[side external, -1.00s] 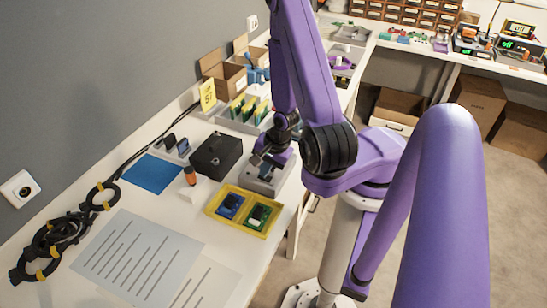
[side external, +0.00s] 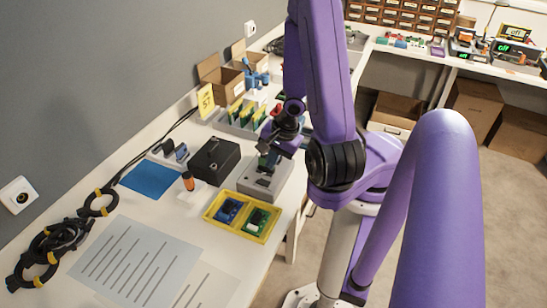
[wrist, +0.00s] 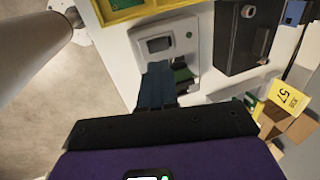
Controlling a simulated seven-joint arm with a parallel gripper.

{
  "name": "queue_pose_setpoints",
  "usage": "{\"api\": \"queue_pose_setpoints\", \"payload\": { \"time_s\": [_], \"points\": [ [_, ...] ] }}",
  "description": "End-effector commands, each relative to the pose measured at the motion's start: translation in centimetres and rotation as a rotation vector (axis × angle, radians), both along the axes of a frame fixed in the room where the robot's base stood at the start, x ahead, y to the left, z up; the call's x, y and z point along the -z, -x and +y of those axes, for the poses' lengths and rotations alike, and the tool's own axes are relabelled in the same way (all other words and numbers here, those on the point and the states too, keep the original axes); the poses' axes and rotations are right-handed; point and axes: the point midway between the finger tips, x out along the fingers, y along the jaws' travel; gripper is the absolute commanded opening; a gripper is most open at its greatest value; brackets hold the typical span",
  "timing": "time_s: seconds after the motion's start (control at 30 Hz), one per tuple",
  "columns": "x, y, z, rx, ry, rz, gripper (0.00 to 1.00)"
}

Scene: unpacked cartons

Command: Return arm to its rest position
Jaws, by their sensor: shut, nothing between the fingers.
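My gripper (side external: 268,156) is above the grey test device (side external: 258,189) on the bench, pointing down. Its fingers are shut and empty. In the wrist view the dark fingers (wrist: 157,82) lie over the lower part of the grey device (wrist: 190,45), which has a small screen (wrist: 158,44).
A yellow tray (side external: 213,210) with a blue and a green board stands in front of the device. A black box (side external: 228,152) is to its left, and a rack of boards (side external: 225,127) is behind. Cartons (side external: 212,72) stand farther back. The floor to the right is open.

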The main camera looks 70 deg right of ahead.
Motion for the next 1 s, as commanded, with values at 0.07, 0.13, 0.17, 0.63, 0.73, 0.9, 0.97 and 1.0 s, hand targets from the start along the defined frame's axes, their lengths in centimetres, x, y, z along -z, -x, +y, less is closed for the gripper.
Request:
{"api": "queue_pose_setpoints", "payload": {
  "time_s": [0.07,0.13,0.17,0.63,0.73,0.9,0.97,1.0],
  "points": [
    [-0.3,0.1,0.0,0.0,0.003,0.001,0.0],
    [-0.4,0.2,-0.1,0.0,0.004,0.002,0.0],
    [-0.5,0.2,-0.1,0.002,0.004,0.002,0.0],
    [-1.9,-3.5,-0.3,-0.184,0.116,0.032,0.0],
    [-2.4,-5.0,-0.2,-0.263,0.16,0.044,0.0],
    [-3.4,-7.5,-0.1,-0.399,0.23,0.063,0.0],
    [-3.8,-8.3,0.1,-0.446,0.252,0.068,0.0],
    [-4.0,-8.8,0.1,-0.477,0.268,0.072,0.0]
  ]
}}
